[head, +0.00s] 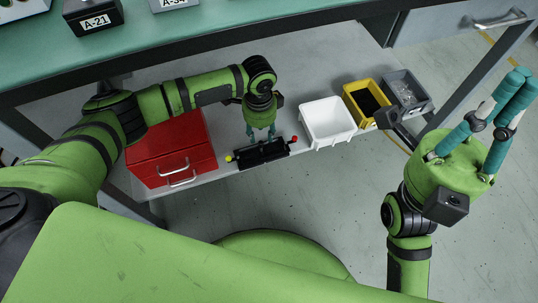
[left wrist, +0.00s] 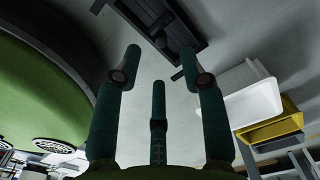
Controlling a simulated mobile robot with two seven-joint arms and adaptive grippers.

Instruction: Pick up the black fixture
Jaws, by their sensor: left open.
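The black fixture (head: 262,153) lies at the front edge of the grey lower shelf. It has a yellow knob at its left end and a red knob at its right end. My left gripper (head: 262,134) is just above and behind it with its fingers pointing down. In the left wrist view the three teal fingers (left wrist: 160,68) are spread with nothing between them, and a dark shape, apparently the fixture (left wrist: 172,24), shows beyond the tips. My right gripper (head: 517,83) is at the right, fingers up, clear of the shelf; its finger spacing is unclear.
A red drawer box (head: 170,150) stands left of the fixture. A white bin (head: 327,122), a yellow bin (head: 364,102) and a grey bin (head: 405,91) stand to the right. The green-topped workbench (head: 230,27) overhangs the shelf behind. The floor in front is clear.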

